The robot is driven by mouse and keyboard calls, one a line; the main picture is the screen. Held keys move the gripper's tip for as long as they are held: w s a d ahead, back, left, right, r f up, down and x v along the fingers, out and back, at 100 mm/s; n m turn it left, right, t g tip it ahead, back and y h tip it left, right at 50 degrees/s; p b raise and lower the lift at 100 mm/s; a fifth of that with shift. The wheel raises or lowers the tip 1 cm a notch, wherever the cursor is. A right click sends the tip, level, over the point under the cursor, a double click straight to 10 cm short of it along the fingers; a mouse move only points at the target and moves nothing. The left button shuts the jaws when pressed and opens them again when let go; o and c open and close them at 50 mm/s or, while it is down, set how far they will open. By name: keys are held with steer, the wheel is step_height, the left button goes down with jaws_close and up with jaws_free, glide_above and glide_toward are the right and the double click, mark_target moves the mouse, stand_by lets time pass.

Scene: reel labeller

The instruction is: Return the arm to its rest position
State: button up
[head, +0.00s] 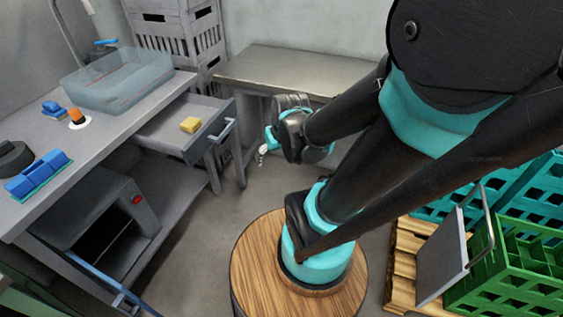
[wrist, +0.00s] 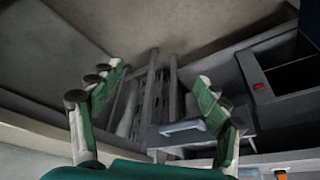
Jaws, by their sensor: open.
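My arm rises from a round wooden-topped base and is black with teal joints; it fills the centre and upper right of the head view. My gripper (head: 263,152) is beyond the forearm, in the air to the right of the open drawer (head: 182,123) and in front of the grey bench at the back. Its far side is hidden by the wrist. In the wrist view my gripper (wrist: 158,98) shows two green-padded fingers spread wide apart with nothing between them. The drawer's handle (wrist: 181,128) shows beyond the right finger.
The left worktable holds a clear bin (head: 117,80), an orange-topped item (head: 76,116) and blue items (head: 38,175). A grey machine with a red button (head: 137,200) sits below. Green crates (head: 510,265) stand right. Floor between is clear.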

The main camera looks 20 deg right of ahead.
steer(key=shift+s+d+f+m+h, duration=0.2)
steer(key=shift+s+d, duration=0.15)
steer(key=shift+s, duration=0.25)
steer(key=shift+s+d+f+m+h, duration=0.1)
steer(key=shift+s+d+f+m, duration=0.15)
steer(key=shift+s, duration=0.3)
stand_by(0.4)
